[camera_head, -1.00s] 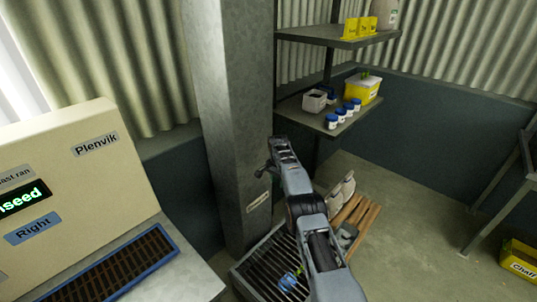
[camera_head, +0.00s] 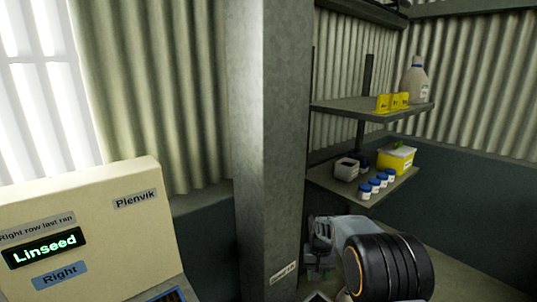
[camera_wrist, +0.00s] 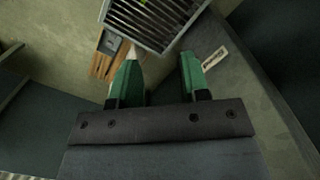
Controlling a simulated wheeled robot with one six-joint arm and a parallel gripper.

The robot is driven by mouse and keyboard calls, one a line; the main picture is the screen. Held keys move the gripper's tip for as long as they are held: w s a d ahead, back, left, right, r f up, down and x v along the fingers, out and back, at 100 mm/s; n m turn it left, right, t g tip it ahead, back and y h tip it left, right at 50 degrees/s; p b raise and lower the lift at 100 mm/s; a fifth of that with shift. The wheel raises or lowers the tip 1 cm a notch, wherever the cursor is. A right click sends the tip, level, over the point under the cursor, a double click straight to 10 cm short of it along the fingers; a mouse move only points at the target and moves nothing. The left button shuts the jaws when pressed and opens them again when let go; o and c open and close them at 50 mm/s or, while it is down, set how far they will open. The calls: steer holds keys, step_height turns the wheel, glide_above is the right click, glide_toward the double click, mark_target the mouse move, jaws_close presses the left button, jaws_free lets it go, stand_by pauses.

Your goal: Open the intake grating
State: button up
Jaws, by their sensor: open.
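In the wrist view, a slatted metal grating (camera_wrist: 158,14) lies at the floor beyond my fingertips, cut off by the top edge. Something greenish shows at its top edge. My gripper (camera_wrist: 158,56) has two green fingers spread apart with nothing between them, and looks apart from the grating. In the head view, my gripper (camera_head: 318,260) is beside the grey column, partly hidden by my arm. The floor grating is almost wholly out of that view. A blue-edged grille (camera_head: 168,296) on the cream machine barely shows at the bottom.
The grey column (camera_head: 270,150) stands left of my gripper, with a label (camera_head: 283,273) low on it. Shelves (camera_head: 365,108) with jars (camera_head: 374,185) and a yellow tub (camera_head: 396,160) stand behind. The cream machine (camera_head: 85,225) is at left. A wooden pallet (camera_wrist: 103,66) lies by the grating.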

steer(key=s+r+t, duration=0.2)
steer(key=s+r, duration=0.4)
steer(key=s, duration=0.6)
steer(key=s+r+n+t, duration=0.1)
steer(key=s+r+t, duration=0.1)
steer(key=s+r, duration=0.4)
steer(key=s, duration=0.5)
steer(key=shift+s+d+r+n, duration=0.2)
steer(key=shift+s+d+n, duration=0.1)
steer(key=shift+s, duration=0.05)
